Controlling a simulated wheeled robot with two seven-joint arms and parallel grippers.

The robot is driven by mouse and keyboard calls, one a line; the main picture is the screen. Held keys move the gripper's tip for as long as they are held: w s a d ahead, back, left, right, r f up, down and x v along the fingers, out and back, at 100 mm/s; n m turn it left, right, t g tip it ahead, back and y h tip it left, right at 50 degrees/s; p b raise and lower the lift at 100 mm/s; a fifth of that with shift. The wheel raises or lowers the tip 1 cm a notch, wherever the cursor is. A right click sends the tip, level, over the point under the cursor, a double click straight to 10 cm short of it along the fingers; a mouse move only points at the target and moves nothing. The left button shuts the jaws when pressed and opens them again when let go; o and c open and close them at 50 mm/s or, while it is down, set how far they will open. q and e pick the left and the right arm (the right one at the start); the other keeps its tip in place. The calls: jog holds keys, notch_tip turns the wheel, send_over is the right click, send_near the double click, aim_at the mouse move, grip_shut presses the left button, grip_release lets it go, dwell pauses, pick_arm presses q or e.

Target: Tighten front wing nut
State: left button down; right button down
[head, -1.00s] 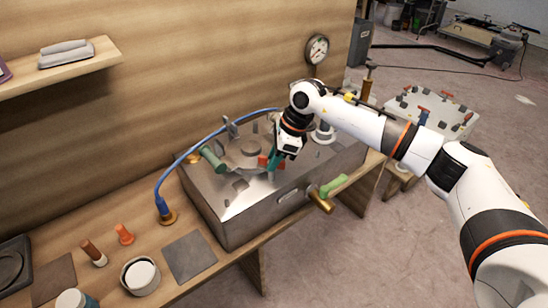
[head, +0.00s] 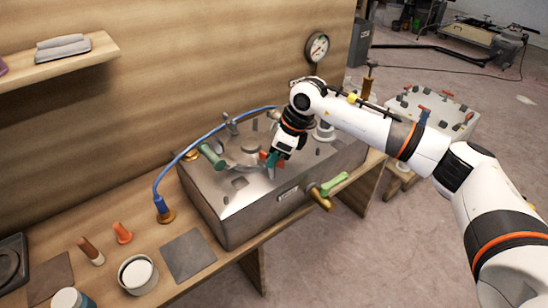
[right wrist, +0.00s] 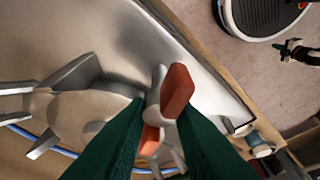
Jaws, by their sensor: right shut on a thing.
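A metal tank (head: 235,215) stands on the wooden bench, with several fittings on its top plate. My right gripper (head: 270,161) reaches down to the top plate near its middle. The red wing nut (head: 263,156) shows beside its dark green fingers. In the right wrist view, the right gripper (right wrist: 160,110) is shut on the wing nut (right wrist: 178,90). One red wing stands up between the fingertips and the other lies lower, beside a pale hub. The fingers partly hide the nut. My left gripper is not in view.
A blue hose (head: 165,178) arches along the tank's back left. A green-handled valve (head: 334,184) sticks out at the front right. A gauge (head: 317,47) stands behind. A white cup (head: 138,275) and a grey mat (head: 187,254) lie on the bench at the left.

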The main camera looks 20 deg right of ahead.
jog(key=shift+a+m+t+h+b, duration=0.1)
jog(key=shift+m+t+h+b, duration=0.4)
jog(key=shift+m+b, duration=0.9)
jog(key=shift+r+m+p, duration=0.1)
jog(key=shift+m+p, duration=0.25)
jog(key=shift+m, duration=0.05)
jog(key=c, duration=1.3)
grip_release()
jog(key=shift+s, duration=0.1)
jog(key=shift+o, duration=0.2)
jog(key=b+v, duration=0.1)
jog(key=v, duration=1.1)
jog(key=shift+b, duration=0.35)
